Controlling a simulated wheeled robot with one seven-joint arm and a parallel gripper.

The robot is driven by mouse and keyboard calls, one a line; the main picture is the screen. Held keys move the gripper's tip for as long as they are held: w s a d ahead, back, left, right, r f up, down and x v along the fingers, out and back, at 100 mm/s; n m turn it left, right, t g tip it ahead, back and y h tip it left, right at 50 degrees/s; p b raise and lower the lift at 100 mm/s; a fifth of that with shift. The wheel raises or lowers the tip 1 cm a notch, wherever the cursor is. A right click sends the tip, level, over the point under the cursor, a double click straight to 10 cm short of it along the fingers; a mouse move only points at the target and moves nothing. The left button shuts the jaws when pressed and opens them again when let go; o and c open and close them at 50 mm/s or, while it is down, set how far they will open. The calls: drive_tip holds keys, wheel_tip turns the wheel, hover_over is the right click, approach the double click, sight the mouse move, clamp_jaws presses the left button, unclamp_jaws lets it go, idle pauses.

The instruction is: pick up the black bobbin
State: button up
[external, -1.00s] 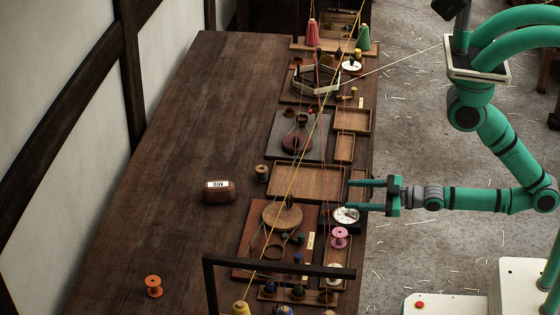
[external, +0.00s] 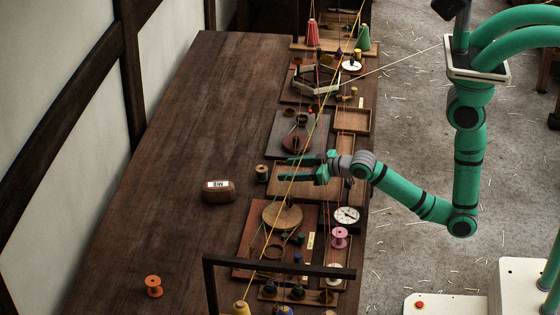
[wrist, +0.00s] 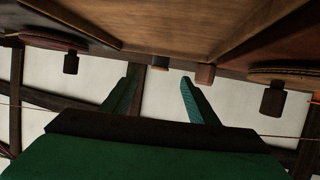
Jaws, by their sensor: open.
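The black bobbin (external: 262,173) seems to be the small dark spool with pale ends standing on the bare table, left of the wooden tray (external: 275,187). My gripper (external: 281,169) is open and empty. In the external view it reaches over the tray, with its fingers pointing left at the bobbin and the tips a short way right of it. In the wrist view my two fingers stand apart, and the view looks upside down. Small dark shapes lie near the fingertips there; I cannot tell whether one is the bobbin.
A brown block with a white label (external: 218,191) lies left of the bobbin. An orange spool (external: 154,286) stands at the front left. A white dial (external: 346,215) and a pink spool (external: 340,237) stand at the right. Taut strings cross above the boards. The table's left side is mostly clear.

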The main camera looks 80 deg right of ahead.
sight(262, 171)
drive_tip(key=shift+w+d+f+m, duration=0.15)
drive_tip(key=shift+w+d+m, duration=0.15)
drive_tip(key=shift+w, duration=0.25)
drive_tip(key=x, duration=1)
drive_tip(key=shift+w+a+f, duration=0.1)
drive_tip(key=shift+a, duration=0.1)
drive_tip(key=c, duration=1.1)
